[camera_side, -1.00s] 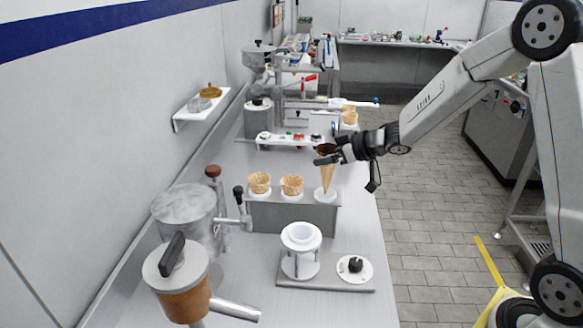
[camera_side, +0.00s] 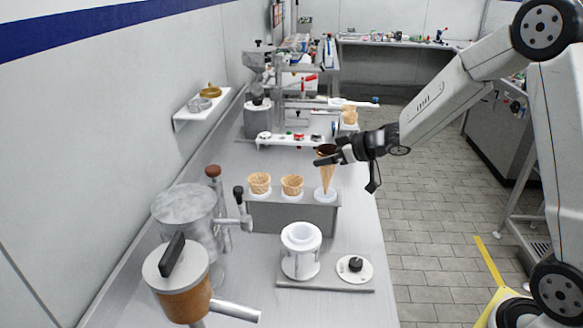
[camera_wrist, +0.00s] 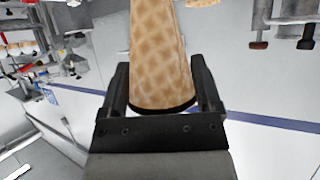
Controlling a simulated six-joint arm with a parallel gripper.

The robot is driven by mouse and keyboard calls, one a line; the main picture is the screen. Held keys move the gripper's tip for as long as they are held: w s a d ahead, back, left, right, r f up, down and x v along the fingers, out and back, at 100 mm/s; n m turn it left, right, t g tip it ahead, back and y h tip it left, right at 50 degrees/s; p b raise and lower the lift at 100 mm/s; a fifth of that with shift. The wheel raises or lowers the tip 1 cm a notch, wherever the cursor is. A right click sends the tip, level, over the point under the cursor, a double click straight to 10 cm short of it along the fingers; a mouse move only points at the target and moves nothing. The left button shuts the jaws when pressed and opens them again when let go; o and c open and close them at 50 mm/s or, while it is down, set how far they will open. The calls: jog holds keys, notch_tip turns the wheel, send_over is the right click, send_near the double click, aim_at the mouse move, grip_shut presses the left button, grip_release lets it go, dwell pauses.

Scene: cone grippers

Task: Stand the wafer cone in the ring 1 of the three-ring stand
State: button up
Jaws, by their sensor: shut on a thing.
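The wafer cone (camera_side: 327,178) is upright, point down, at the right-hand ring (camera_side: 325,196) of the three-ring stand (camera_side: 294,217). Its tip meets the white ring in the side view; I cannot tell how deep it sits. My gripper (camera_side: 328,156) is shut on the cone near its top. In the wrist view the cone (camera_wrist: 158,50) lies between the two dark fingers (camera_wrist: 163,95). The other two rings each hold a wafer cone, at the left (camera_side: 260,183) and in the middle (camera_side: 292,186). I cannot tell which ring is number 1.
In front of the stand is a white ring holder (camera_side: 301,238) on a grey base with a black knob (camera_side: 355,264). Metal machines stand at the front left (camera_side: 185,275). Behind is a small rack (camera_side: 293,139). The counter's right edge is close to the stand.

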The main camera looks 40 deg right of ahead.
aim_at(326, 187)
jog(key=shift+f, duration=4.6)
jog(key=o, duration=0.6)
jog(key=shift+s, duration=0.1)
jog(key=shift+v, duration=3.8)
jog(key=s+a+m+g+h, duration=0.1)
jog(key=s+a+g, duration=0.1)
jog(key=s, duration=0.3)
jog(key=s+a+m+g+h, duration=0.1)
jog(key=s+a+g, duration=0.2)
jog(key=s, duration=0.3)
jog(key=s+a+f+m+g+h, duration=0.1)
jog(key=s+a+m+g+h, duration=0.1)
jog(key=s, duration=0.3)
jog(key=shift+s+a+f+g, duration=0.1)
jog(key=shift+s+a+g, duration=0.15)
jog(key=shift+a+g, duration=0.5)
